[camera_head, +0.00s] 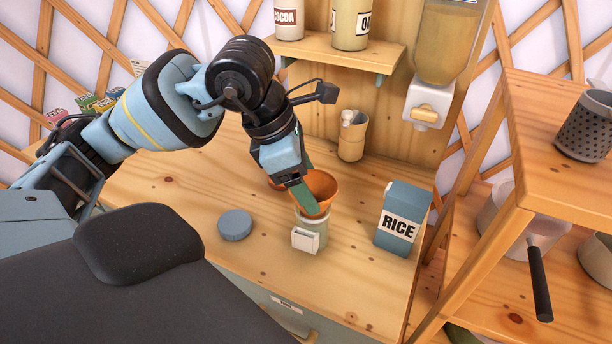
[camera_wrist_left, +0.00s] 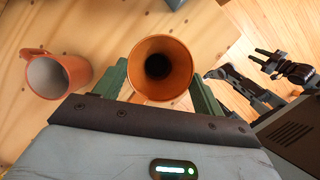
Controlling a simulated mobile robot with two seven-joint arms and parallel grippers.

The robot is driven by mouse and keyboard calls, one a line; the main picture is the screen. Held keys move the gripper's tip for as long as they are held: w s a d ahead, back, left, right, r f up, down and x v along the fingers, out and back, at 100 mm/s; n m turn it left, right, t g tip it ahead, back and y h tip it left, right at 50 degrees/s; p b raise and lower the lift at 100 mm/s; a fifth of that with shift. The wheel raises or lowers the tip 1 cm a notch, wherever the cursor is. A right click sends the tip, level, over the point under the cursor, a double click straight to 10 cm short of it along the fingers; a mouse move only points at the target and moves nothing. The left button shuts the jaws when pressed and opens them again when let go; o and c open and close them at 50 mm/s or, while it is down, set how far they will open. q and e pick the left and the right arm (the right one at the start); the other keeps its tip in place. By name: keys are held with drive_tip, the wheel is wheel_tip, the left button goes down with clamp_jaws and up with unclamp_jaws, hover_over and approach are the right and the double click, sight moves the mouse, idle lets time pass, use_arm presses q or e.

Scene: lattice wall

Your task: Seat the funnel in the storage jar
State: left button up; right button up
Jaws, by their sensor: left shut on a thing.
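My left gripper (camera_head: 306,198) is shut on the orange funnel (camera_head: 322,184), with a green finger against its side. In the left wrist view the funnel (camera_wrist_left: 160,66) sits between the two green fingers, wide mouth towards the camera. The storage jar (camera_head: 318,226), pale with a blank white label, stands on the counter directly below the funnel. The funnel's lower end is hidden, so I cannot tell whether it rests on the jar's rim.
A blue round lid (camera_head: 235,224) lies left of the jar. A blue rice box (camera_head: 403,218) stands to its right. An orange mug (camera_wrist_left: 58,76) is close to the funnel. A wooden holder (camera_head: 351,136) stands behind. The left counter is mostly clear.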

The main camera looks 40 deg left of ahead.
use_arm(q)
drive_tip(key=shift+f, duration=0.35)
use_arm(e)
drive_tip(key=shift+s+f, duration=0.2)
drive_tip(key=shift+f, duration=0.1)
use_arm(q)
drive_tip(key=o, duration=1)
drive_tip(key=shift+o, duration=0.7)
drive_tip(key=shift+r, duration=0.15)
use_arm(e)
drive_tip(key=shift+w+r, duration=0.1)
drive_tip(key=shift+r, duration=0.05)
use_arm(q)
drive_tip(key=shift+w+d+p+v, duration=0.1)
drive_tip(key=shift+p+v, duration=0.65)
drive_tip(key=shift+v, duration=0.9)
drive_tip(key=shift+w+d+p+v, duration=0.1)
drive_tip(key=shift+p+v, duration=0.65)
drive_tip(key=shift+v, duration=0.95)
drive_tip(key=shift+r, duration=0.1)
use_arm(e)
drive_tip(key=shift+t, duration=0.5)
drive_tip(key=w+r, duration=0.2)
drive_tip(key=r, duration=0.1)
drive_tip(key=w+r, duration=0.1)
drive_tip(key=shift+w+r, duration=0.25)
drive_tip(key=shift+r, duration=0.15)
